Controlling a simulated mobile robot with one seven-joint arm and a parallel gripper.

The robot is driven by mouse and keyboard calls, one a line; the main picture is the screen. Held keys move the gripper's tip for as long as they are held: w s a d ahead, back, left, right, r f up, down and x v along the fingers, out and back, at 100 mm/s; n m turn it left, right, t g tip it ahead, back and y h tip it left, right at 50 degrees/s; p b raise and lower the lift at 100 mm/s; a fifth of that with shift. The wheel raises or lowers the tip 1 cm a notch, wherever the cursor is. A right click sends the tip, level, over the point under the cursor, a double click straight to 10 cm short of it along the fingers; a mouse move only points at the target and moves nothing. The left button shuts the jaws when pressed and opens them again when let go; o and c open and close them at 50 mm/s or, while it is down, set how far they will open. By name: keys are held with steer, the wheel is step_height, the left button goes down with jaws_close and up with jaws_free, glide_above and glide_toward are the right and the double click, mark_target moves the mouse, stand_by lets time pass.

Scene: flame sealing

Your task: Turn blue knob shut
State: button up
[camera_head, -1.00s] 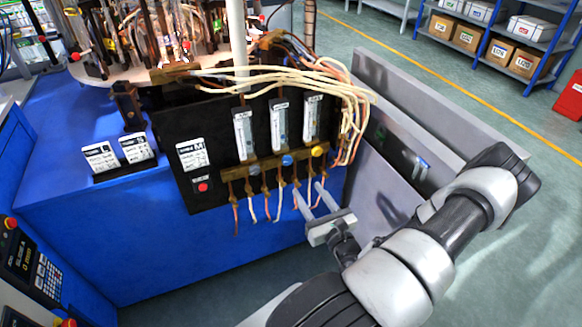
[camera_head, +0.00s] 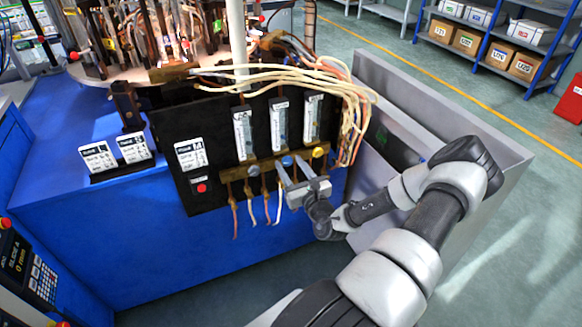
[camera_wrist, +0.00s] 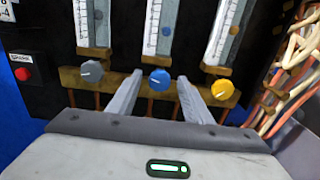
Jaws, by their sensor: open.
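The blue knob (camera_head: 287,161) is the middle one of three knobs on a brass manifold below the flow meters. In the wrist view the blue knob (camera_wrist: 160,80) sits between and just beyond the two finger tips, its pale mark on its face. My gripper (camera_head: 284,172) is open in front of the manifold, and in the wrist view my gripper (camera_wrist: 158,82) has one finger on each side of the blue knob. Contact with the knob cannot be told.
A grey knob (camera_wrist: 92,71) is left of the blue one and a yellow knob (camera_wrist: 222,90) is right. A red button (camera_wrist: 22,74) is on the black panel. Pale tubes (camera_head: 345,100) bunch at the right, and thin tubes (camera_head: 252,205) hang below the manifold.

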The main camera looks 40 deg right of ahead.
steer(key=shift+c, duration=0.5)
steer(key=c, duration=1)
steer(key=shift+o, duration=0.2)
